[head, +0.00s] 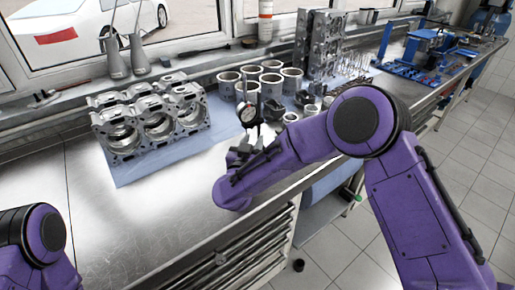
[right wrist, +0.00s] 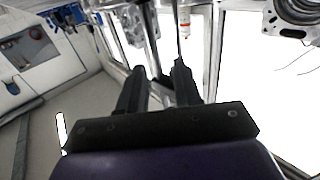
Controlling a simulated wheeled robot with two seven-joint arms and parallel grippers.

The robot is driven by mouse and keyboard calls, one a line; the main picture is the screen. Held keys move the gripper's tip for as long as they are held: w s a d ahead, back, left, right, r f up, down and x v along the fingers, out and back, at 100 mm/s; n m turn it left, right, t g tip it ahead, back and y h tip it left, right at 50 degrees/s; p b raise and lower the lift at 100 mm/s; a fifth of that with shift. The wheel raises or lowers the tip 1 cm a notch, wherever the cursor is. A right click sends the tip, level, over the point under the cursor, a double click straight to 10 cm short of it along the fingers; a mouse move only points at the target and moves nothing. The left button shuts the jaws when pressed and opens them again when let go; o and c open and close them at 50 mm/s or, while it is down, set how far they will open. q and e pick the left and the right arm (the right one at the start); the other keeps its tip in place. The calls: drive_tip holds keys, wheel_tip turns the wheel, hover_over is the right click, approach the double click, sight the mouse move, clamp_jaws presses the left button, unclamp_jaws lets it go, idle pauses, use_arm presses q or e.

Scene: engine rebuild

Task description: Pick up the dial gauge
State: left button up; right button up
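My left gripper is out of view; only part of that arm shows at lower left.
An engine block (head: 150,122) lies left on a blue mat (head: 135,172). Several cylinder liners (head: 271,84) stand close behind the gauge. A tall upright block (head: 318,48) is behind them. The bench's front left (head: 120,225) is clear.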

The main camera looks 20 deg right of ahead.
sight(259, 133)
drive_tip(key=x, duration=0.2)
drive_tip(key=p+x, duration=0.1)
drive_tip(key=x, duration=0.1)
drive_tip(key=p+x, duration=0.1)
drive_tip(key=shift+w+d+f, duration=0.15)
drive_tip(key=shift+d+f, duration=0.25)
drive_tip(key=shift+d, duration=0.15)
drive_tip(key=shift+a, duration=0.1)
drive_tip(key=shift+c, duration=0.3)
clamp_jaws()
drive_tip(key=shift+w+r, duration=0.1)
